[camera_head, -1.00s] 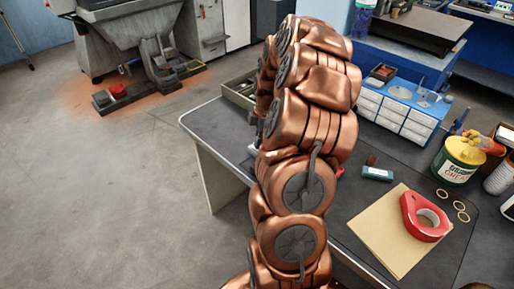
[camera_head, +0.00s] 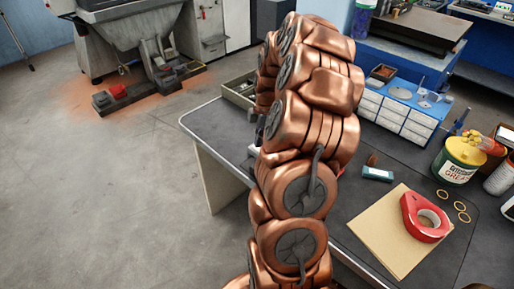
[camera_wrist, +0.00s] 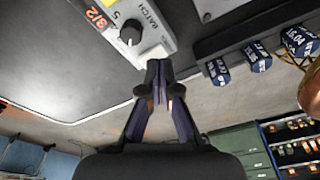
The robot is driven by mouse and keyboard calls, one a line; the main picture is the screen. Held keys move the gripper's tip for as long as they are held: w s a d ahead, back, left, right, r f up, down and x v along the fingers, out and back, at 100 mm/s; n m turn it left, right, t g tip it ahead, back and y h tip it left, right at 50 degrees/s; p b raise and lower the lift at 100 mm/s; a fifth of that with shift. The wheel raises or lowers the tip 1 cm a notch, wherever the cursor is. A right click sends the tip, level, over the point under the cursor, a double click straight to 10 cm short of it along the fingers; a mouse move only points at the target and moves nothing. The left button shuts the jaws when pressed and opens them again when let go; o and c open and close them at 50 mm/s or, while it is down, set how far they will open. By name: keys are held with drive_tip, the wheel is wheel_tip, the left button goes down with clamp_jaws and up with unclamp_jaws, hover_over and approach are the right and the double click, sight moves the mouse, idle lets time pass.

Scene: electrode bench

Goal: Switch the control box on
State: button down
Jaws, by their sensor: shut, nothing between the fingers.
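The control box is a pale grey box (camera_wrist: 168,38) with a black knob (camera_wrist: 130,33) and the printed word "BATCH", at the upper middle of the wrist view. An orange label reading "3/2" and a yellow patch lie beside the knob. My gripper (camera_wrist: 158,72) is shut and empty. Its fingertips overlap the box's near edge in the wrist view, just right of and below the knob; I cannot tell whether they touch it. In the head view my copper arm hides the gripper and most of the box's area.
A dark rack (camera_wrist: 250,30) with several blue labelled cylinders (camera_wrist: 257,57) is right of the box in the wrist view.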

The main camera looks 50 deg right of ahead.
sight(259, 149)
drive_tip(key=shift+r, duration=2.65)
